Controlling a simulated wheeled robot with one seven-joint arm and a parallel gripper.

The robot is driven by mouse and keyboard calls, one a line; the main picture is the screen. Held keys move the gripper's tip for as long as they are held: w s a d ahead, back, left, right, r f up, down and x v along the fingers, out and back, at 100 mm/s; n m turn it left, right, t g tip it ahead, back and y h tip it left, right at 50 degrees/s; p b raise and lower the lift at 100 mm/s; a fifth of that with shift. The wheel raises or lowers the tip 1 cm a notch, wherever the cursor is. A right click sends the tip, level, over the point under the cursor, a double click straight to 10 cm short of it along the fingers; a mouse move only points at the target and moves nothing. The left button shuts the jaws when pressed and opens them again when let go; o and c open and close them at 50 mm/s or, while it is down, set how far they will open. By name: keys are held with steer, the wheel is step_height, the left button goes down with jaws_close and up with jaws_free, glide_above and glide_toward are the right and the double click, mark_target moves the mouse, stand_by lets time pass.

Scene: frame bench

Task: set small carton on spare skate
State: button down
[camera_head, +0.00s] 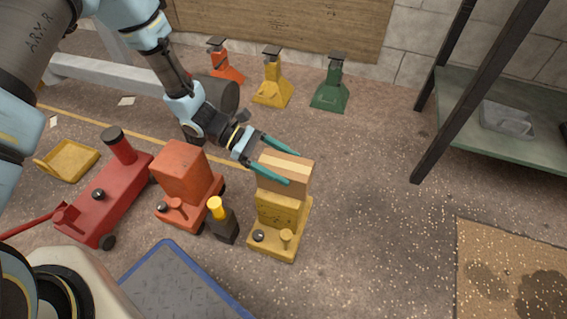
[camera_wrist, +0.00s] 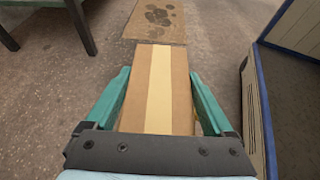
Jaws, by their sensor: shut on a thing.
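The small carton (camera_head: 296,165) is cardboard brown with a pale tape stripe along its top. My gripper (camera_head: 278,163) is shut on it, with one teal finger along each side. In the wrist view the carton (camera_wrist: 158,90) fills the space between the fingers. A yellow skate (camera_head: 277,218) with a raised block stands on the floor directly below the carton in the head view. The carton hides the block's top, so I cannot tell whether they touch. An orange-red skate (camera_head: 184,182) of similar shape stands to its left. No label shows which skate is the spare.
A dark bottle with a yellow cap (camera_head: 222,220) stands between the skates. A red trolley jack (camera_head: 105,200) and a yellow tray (camera_head: 66,159) are at left. Jack stands (camera_head: 272,80) line the back. A blue-edged mat (camera_head: 185,285) lies in front.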

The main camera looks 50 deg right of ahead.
jaws_free()
steer(key=shift+w+r, duration=0.25)
steer(key=p+v, duration=0.2)
steer(key=v, duration=0.9)
steer(key=shift+a+p, duration=0.2)
steer(key=shift+p, duration=0.15)
steer(key=shift+w+r, duration=0.1)
steer(key=shift+w, duration=0.1)
steer(key=w+a+r+m+t+y, duration=0.1)
steer(key=w+a+r+t, duration=0.3)
steer(key=w+a+r, duration=0.35)
steer(key=w+a+r+m+t+y, duration=0.1)
steer(key=w+a+r+t, duration=0.2)
steer(key=a, duration=0.7)
steer(key=w+a+r+m+t+y, duration=0.1)
steer(key=a+r+t, duration=0.3)
steer(key=a, duration=0.6)
steer(key=w+a+r+m+t+y, duration=0.1)
steer(key=w+a+r+t, duration=0.2)
steer(key=a, duration=0.7)
step_height(320, 180, up, 3)
steer(key=shift+w+a+f+m+t, duration=0.3)
steer(key=shift+w+a+m, duration=0.1)
steer(key=shift+w, duration=0.4)
